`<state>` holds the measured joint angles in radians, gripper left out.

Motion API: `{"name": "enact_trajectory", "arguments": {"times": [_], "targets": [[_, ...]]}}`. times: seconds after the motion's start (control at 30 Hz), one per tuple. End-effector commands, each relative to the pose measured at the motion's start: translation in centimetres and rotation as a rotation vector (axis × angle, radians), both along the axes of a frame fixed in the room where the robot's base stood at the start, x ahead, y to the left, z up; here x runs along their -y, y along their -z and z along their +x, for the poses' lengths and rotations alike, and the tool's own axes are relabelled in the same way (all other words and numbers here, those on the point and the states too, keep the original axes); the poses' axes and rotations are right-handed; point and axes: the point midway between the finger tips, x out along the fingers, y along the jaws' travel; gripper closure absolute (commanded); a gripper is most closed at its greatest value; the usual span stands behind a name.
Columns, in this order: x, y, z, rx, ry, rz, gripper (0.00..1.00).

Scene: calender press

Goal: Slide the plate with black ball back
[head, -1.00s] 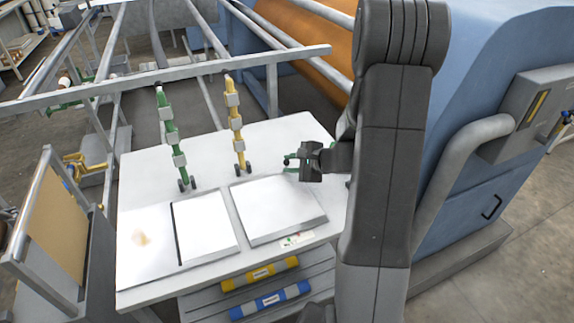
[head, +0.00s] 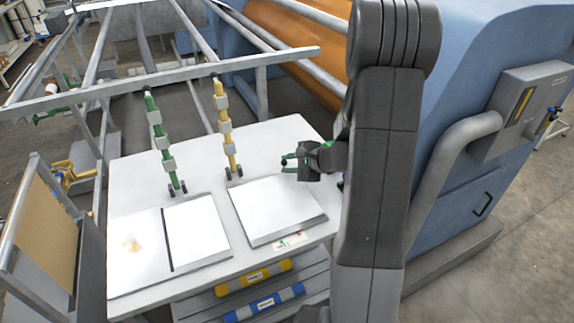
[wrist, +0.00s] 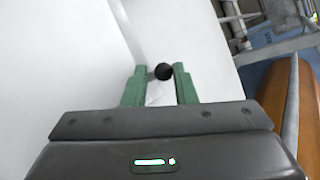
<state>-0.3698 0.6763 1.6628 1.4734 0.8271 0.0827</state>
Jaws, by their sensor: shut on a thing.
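My gripper (head: 288,163) has green fingers and is low over the right back part of the white table. In the wrist view, the black ball (wrist: 163,72) sits between the two green fingertips of my gripper (wrist: 160,73). The fingers are shut on it. In the head view the ball shows only as a tiny dark spot at the fingertips.
White panels lie on the table (head: 135,169): one at right (head: 272,205), others at left. A green segmented arm (head: 160,140) and a yellow one (head: 224,125) stand behind them. A grey rail (head: 180,73) crosses behind. The blue machine (head: 470,130) is at right.

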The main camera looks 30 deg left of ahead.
Motion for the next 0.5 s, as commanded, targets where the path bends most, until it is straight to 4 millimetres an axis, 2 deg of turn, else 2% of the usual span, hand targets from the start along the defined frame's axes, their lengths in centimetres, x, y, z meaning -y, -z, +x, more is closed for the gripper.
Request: {"name": "enact_trajectory", "arguments": {"times": [0.4,0.43,0.5], "targets": [[0.1,-0.16,0.32,0.005,0.002,0.001,1.0],[0.1,-0.16,0.32,0.005,0.002,0.001,0.69],[0.1,-0.13,0.3,0.004,0.002,0.002,0.55]]}}
